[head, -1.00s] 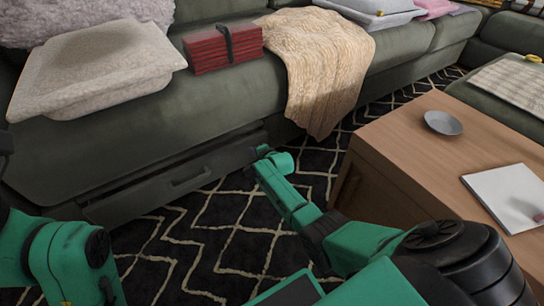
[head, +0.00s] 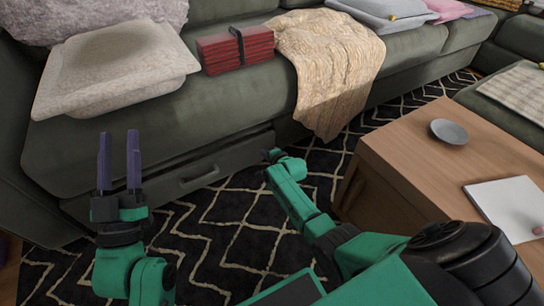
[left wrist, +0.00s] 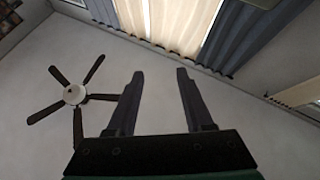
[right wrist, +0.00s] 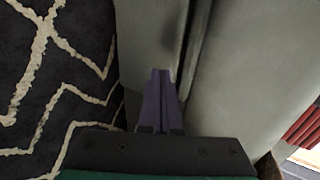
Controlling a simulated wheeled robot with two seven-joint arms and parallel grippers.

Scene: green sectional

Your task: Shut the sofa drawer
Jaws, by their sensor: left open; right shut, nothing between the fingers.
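The sofa drawer (head: 222,170) is a low grey-green front with a recessed handle under the sofa seat. It looks nearly flush in the head view; my left gripper covers part of its left side. My right gripper (head: 268,155) is at the drawer's right end, low over the rug. In the right wrist view its fingers (right wrist: 162,75) are together and empty, pointing at a grey-green panel beside a dark seam. Contact cannot be told. My left gripper (head: 118,140) is raised in front of the sofa, open and empty, fingers up. The left wrist view shows its spread fingers (left wrist: 160,75).
The green sofa (head: 240,95) carries a pale cushion (head: 115,65), a strapped red bundle (head: 235,50) and a beige throw (head: 325,65) hanging over its front. A wooden table (head: 420,170) stands at right. The patterned rug (head: 215,235) is clear between.

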